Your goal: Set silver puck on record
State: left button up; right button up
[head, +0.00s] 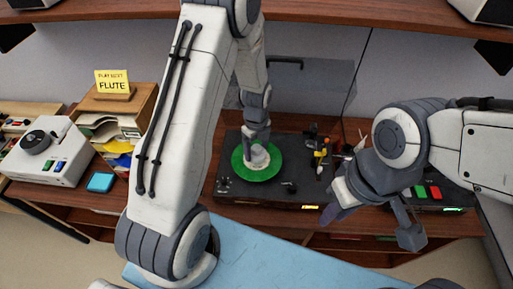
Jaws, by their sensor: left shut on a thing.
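The green record (243,172) lies on the dark turntable (225,190) at the middle of the head view. My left gripper (257,152) points down over the record's centre and is shut on the silver puck (258,160). The puck is small and partly hidden by the fingers. I cannot tell whether it touches the record. My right gripper (338,205) is at the right, in front of the turntable's right end. Its fingertips are dark and small, and I cannot tell whether they are apart.
A yellow card reading "FLUTE" (113,84) stands on a wooden record box (140,100) at the left. A white device (45,150) with a dark knob and a blue square (101,182) are nearby. Small coloured items (321,153) sit at the turntable's right. A shelf (320,12) runs above.

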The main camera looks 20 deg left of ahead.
pick_arm(q)
jog(key=shift+f+b, duration=0.5)
jog(key=shift+f, duration=0.25)
dwell(0.4)
jog(key=o, duration=1.5)
jog(key=shift+r, duration=0.1)
jog(key=shift+r+p, duration=2)
jog(key=shift+r, duration=0.4)
